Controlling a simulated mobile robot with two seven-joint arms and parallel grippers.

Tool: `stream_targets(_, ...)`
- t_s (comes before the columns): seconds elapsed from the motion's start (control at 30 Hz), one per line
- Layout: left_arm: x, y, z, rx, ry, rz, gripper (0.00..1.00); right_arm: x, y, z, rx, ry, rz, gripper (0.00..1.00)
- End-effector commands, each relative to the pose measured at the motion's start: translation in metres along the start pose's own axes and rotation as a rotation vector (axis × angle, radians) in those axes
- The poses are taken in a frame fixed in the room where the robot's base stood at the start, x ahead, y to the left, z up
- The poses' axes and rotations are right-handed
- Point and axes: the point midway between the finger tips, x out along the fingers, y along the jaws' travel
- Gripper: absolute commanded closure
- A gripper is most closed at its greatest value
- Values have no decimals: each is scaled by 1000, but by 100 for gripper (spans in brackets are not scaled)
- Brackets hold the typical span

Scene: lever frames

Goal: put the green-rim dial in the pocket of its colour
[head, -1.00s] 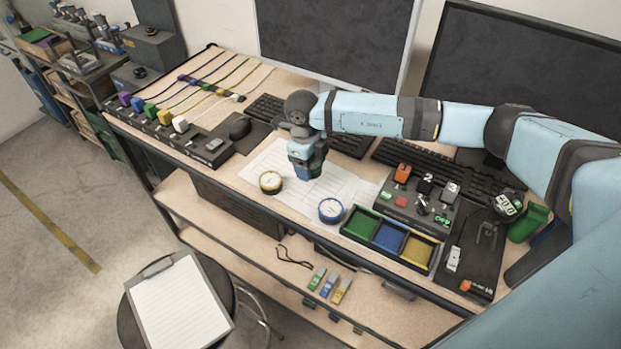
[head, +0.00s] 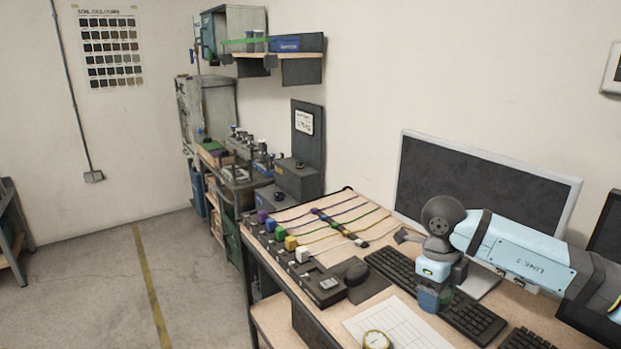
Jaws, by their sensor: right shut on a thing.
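My right gripper (head: 432,298) is in front of the keyboard and beyond the paper sheet, pointing down. A yellow-rim dial (head: 376,340) with a pale face lies on the paper sheet at the bottom edge of the view. The tray with colour pockets is out of view now, and so is the blue-rim dial. My left gripper is not in view.
A black keyboard (head: 394,270) lies behind and beside the gripper. A monitor (head: 478,185) rises behind. The paper sheet (head: 405,330) is mostly clear.

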Motion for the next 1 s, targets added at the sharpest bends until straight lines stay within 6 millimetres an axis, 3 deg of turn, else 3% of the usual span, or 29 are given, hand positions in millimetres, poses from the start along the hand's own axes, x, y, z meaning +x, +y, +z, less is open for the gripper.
stream_targets(1.0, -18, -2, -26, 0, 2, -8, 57, -18, 50, -12, -2119, -1, -258, 64)
